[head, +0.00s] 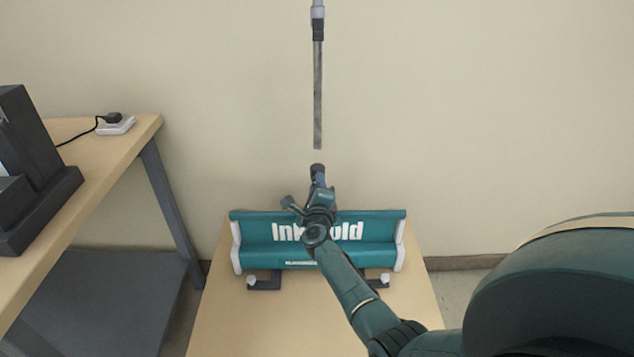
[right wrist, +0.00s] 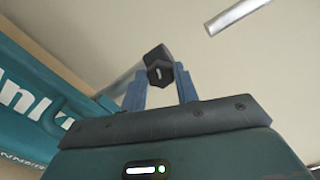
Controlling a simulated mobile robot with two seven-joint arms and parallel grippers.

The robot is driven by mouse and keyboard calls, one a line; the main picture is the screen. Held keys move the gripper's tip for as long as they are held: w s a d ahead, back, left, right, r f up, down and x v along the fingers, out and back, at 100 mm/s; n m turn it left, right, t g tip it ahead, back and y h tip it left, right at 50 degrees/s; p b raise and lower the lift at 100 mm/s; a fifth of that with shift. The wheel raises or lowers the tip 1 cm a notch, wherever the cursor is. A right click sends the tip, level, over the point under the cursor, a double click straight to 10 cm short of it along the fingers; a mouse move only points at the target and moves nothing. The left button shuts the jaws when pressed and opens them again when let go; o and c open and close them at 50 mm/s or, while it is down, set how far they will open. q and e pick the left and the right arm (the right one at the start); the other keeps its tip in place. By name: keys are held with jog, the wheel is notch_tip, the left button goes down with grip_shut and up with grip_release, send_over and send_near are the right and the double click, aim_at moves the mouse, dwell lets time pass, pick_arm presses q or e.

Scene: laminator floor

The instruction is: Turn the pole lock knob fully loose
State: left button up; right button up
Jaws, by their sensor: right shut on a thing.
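The pole lock knob (right wrist: 158,66) is a dark, faceted knob with a pale slot, seen between the two blue fingers of my right gripper (right wrist: 161,86) in the right wrist view. The gripper is shut on it. In the head view my right gripper (head: 318,186) is in front of the stand, with the dark top of the lock (head: 317,169) just above it. A grey pole (head: 318,95) hangs upright above, its lower end apart from the lock. It also shows in the right wrist view (right wrist: 238,14). My left gripper is not in view.
A teal banner base (head: 260,256) with white end caps and dark feet (head: 263,283) stands on a light wooden table (head: 222,318). My right arm hides its middle. A workbench (head: 110,160) at left carries a dark device (head: 40,185) and a white plug block (head: 115,126).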

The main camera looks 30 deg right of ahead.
jog(key=shift+f+n+p, duration=0.1)
jog(key=shift+n+p, duration=0.55)
jog(key=shift+n, duration=1.45)
jog(key=o, duration=1)
jog(key=shift+c, duration=0.2)
